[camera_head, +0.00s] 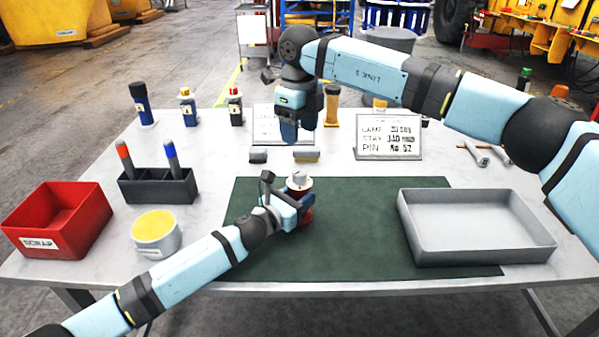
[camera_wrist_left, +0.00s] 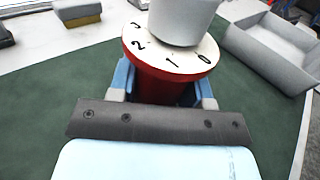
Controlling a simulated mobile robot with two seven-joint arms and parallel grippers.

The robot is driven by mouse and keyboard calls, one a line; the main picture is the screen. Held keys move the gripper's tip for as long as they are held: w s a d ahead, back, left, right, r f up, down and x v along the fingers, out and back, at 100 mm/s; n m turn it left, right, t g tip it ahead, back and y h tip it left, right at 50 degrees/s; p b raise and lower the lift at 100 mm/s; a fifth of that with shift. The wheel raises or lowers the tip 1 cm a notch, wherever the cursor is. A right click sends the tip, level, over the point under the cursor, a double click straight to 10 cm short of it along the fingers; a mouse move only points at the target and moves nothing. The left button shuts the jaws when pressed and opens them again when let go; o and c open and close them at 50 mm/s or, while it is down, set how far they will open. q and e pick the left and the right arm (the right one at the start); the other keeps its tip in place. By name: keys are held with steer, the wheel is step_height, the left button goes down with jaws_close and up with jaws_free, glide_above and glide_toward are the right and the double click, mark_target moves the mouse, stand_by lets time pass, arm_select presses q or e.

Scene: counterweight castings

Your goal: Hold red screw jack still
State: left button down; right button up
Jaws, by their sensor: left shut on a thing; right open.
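The red screw jack (camera_wrist_left: 160,88) stands upright on the green mat (camera_head: 400,235). It has a white numbered dial (camera_wrist_left: 170,62) and a grey-white knob or head on top. In the head view the jack (camera_head: 306,216) is partly hidden by my left gripper (camera_head: 300,203). My left gripper is shut around the red body below the dial, with a blue finger on each side in the left wrist view (camera_wrist_left: 163,85). My right gripper (camera_head: 298,138) hangs open and empty behind the jack, above the back of the table.
A grey tray (camera_head: 478,255) lies on the right. A red scrap bin (camera_head: 88,215), a yellow-topped tin (camera_head: 155,250) and a dark pen holder (camera_head: 158,190) stand on the left. Bottles and sign boards (camera_head: 388,158) line the back. The mat between jack and tray is clear.

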mark_target(299, 172)
step_height(299, 172, down, 12)
steer(key=n, duration=0.6)
steer(key=shift+r+n, duration=0.15)
steer(key=shift+n, duration=0.25)
steer(key=c, duration=0.9)
